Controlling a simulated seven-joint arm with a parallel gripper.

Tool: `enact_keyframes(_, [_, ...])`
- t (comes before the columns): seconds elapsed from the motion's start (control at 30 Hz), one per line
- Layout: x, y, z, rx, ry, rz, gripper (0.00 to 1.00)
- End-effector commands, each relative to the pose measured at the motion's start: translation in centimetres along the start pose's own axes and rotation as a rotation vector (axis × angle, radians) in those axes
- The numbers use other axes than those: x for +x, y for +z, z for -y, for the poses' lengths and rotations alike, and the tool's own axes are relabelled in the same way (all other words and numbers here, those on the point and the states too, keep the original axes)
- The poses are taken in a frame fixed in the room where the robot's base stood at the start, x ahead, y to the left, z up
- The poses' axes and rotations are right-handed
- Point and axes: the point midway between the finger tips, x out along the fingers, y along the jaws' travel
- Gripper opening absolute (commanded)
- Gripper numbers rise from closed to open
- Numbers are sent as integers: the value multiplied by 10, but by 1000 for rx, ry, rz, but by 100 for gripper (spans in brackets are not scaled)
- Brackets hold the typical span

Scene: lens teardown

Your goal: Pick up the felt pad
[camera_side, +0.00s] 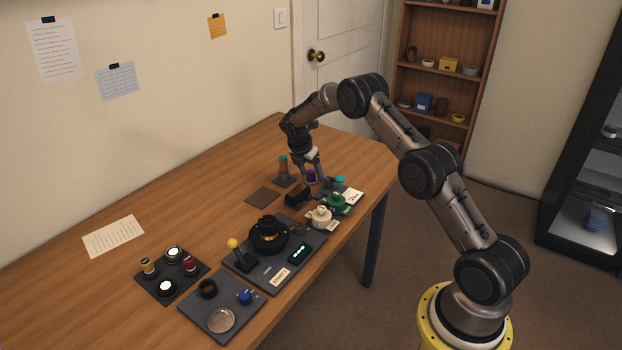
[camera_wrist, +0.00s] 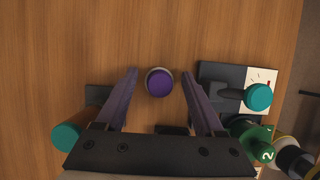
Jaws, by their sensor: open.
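A small round piece with a purple top and pale rim (camera_wrist: 159,83) stands on the wood between my fingers in the wrist view. It also shows as a purple spot (camera_side: 311,175) in the side view, partly hidden by the fingers. My gripper (camera_wrist: 159,74) is open, with one finger on each side of this piece and visible gaps to both. In the side view my gripper (camera_side: 312,170) points down at the table's far end. A flat brown square (camera_side: 262,197) lies on the table left of my gripper. I cannot tell by looks which of these is the felt pad.
A teal-topped post (camera_side: 283,166) stands close left of my gripper. A teal-knobbed lever (camera_wrist: 258,96) on a dark plate and a green piece (camera_side: 338,204) are on its right. A black block (camera_side: 297,195) is in front. Dark trays hold parts nearer the camera.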

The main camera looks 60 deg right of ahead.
Motion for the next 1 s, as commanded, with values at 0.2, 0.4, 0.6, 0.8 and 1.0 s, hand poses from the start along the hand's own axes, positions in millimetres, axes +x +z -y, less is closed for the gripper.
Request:
enact_keyframes(0.2, [-1, 0, 0, 0, 0, 0, 43])
enact_keyframes(0.4, [-1, 0, 0, 0, 0, 0, 7])
enact_keyframes(0.6, [-1, 0, 0, 0, 0, 0, 0])
enact_keyframes(0.8, [-3, 1, 0, 0, 1, 0, 0])
enact_keyframes(1.0, [-18, 7, -1, 1, 3, 0, 0])
